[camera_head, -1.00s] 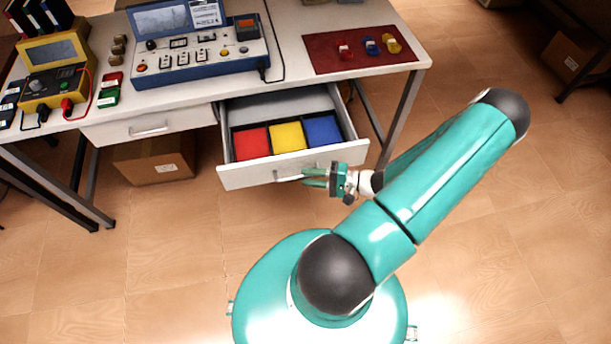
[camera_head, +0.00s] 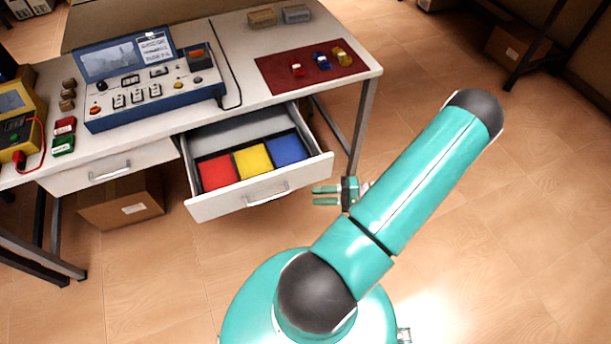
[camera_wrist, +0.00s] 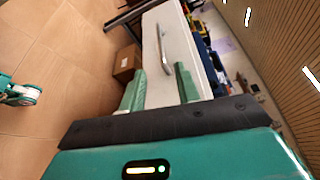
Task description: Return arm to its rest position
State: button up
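My gripper (camera_head: 326,196) is in front of the open drawer, to the right of the drawer handle (camera_head: 267,193) and apart from it. Its two green fingers are spread with nothing between them. In the wrist view my gripper (camera_wrist: 160,90) also shows open, with the drawer front and its handle (camera_wrist: 164,50) beyond the fingertips. My teal arm reaches up and right from my body, then folds back toward the drawer.
The drawer (camera_head: 225,206) stands open with red, yellow and blue compartments. The table (camera_head: 240,110) carries a blue instrument console (camera_head: 150,85) and a dark red mat (camera_head: 280,75) with three small coloured items. A cardboard box (camera_head: 125,200) is under the table.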

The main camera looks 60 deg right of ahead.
jog(key=shift+r, duration=0.1)
jog(key=w+a+r+n+g+h, duration=0.2)
jog(key=w+a+r+n+g, duration=0.35)
jog(key=r, duration=0.55)
jog(key=w+a+r+n+g+h, duration=0.2)
jog(key=w+a+r+n+g, duration=0.1)
jog(key=w+a+r+g, duration=0.55)
jog(key=s+a+r+n+t+h, duration=0.3)
jog(key=a+r+n+t+h, duration=0.2)
jog(key=a+r, duration=1)
notch_tip(320, 180, up, 4)
jog(key=shift+a+t+h, duration=0.3)
jog(key=shift+a, duration=0.1)
